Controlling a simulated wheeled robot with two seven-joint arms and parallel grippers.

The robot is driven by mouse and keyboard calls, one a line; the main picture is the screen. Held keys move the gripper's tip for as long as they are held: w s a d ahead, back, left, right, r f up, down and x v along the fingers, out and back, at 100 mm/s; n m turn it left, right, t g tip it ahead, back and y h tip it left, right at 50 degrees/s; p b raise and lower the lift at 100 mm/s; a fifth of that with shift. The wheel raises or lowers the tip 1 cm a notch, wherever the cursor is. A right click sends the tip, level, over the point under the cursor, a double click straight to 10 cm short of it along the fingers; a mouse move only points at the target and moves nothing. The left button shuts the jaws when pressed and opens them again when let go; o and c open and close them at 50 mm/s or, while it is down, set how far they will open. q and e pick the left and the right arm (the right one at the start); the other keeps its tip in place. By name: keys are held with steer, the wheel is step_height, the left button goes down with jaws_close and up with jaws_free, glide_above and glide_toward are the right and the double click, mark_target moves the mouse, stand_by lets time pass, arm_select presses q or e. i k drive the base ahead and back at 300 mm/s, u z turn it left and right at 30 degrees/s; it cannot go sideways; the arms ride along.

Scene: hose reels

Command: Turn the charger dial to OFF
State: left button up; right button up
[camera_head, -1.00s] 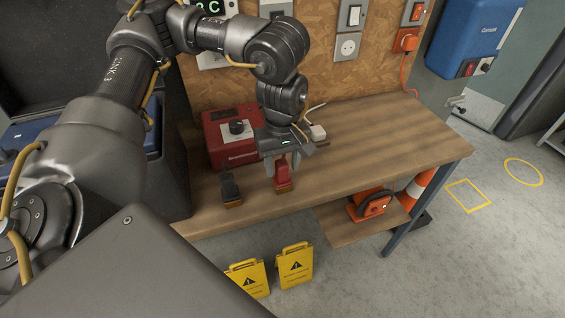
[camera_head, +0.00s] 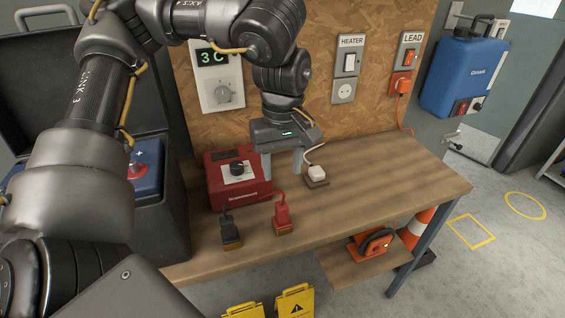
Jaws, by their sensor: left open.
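The red charger (camera_head: 218,184) sits on the wooden workbench at its left end. Its black dial (camera_head: 237,169) is on a white plate on the front face; the dial's exact setting is too small to read. My left gripper (camera_head: 283,171) is open, fingers pointing down, just right of the charger and above the bench. Nothing shows between its fingers. A black clamp (camera_head: 231,232) and a red clamp (camera_head: 283,216) lie on the bench in front of the charger. My right gripper is not in view.
A white plug (camera_head: 317,174) on a small block stands right of the gripper. A thermostat (camera_head: 221,85) and switches hang on the board behind. An orange reel (camera_head: 374,243) sits on the lower shelf. The bench's right half (camera_head: 395,178) is clear.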

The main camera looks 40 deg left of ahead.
mark_target(237, 168)
steer(key=k, duration=1.5)
